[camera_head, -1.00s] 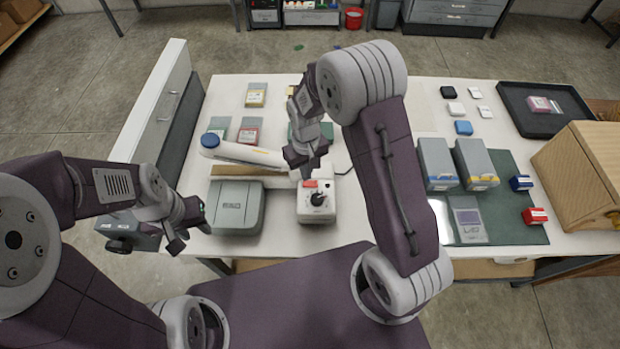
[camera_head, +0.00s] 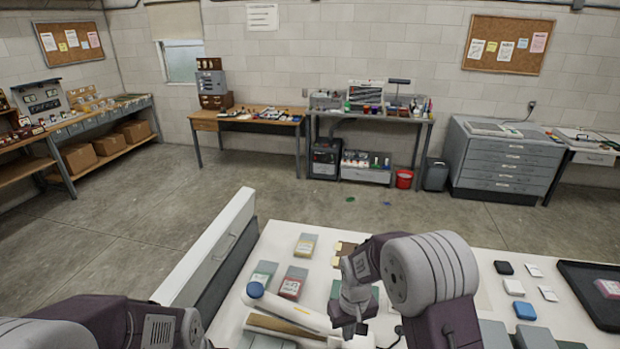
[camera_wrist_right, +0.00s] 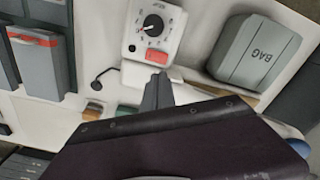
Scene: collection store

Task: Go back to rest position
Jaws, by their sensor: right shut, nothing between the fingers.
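My right gripper (camera_head: 349,331) shows in the head view over the middle of the white table (camera_head: 232,312), its arm bent above it. It is shut and holds nothing. In the right wrist view its dark closed fingers (camera_wrist_right: 157,92) point toward a white device with a dial and a red button (camera_wrist_right: 152,30). My left arm shows only at the lower left of the head view, and its gripper is out of the picture.
A black tray (camera_head: 590,310) is at the right. Open floor (camera_head: 130,225) lies beyond.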

